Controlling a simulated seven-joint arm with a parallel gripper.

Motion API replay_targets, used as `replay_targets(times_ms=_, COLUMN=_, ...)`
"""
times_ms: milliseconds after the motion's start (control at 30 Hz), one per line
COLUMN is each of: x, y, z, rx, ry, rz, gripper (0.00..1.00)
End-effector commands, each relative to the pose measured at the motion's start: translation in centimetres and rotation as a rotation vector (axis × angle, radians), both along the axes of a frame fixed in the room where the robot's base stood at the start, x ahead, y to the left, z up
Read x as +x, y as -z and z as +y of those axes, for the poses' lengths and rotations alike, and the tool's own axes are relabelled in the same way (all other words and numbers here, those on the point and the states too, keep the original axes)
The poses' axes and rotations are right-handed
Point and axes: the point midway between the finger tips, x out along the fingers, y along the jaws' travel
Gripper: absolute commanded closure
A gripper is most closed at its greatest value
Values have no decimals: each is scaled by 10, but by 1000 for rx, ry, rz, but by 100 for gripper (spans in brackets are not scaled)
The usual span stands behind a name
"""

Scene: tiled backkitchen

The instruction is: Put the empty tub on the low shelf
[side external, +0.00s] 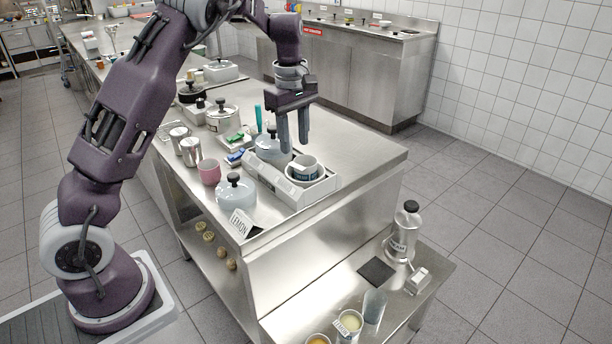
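A small round tub (304,164), pale with a dark band, sits in a light grey tray (296,197) on the steel counter; it looks empty, and a second rim shows around or below it. My gripper (294,145) points down just behind and above the tub, its two fingers apart with nothing between them. The low steel shelf (300,322) is at the front right, below the counter. On it stand a tub with pale yellow contents (348,326) and a tub with orange contents (318,340), partly cut off.
The counter's right end is clear.

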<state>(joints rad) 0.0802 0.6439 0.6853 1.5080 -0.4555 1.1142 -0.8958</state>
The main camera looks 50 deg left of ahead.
Motion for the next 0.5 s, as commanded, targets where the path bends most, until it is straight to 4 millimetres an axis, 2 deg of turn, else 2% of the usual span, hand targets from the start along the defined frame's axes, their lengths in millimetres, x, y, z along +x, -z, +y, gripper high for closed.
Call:
replay_targets(times_ms=300, x=3, y=55, z=1, rx=-2, ry=1, rz=3, gripper=60)
replay_targets(times_ms=500, x=4, y=62, z=1, rx=-1, ry=2, rz=-1, gripper=60)
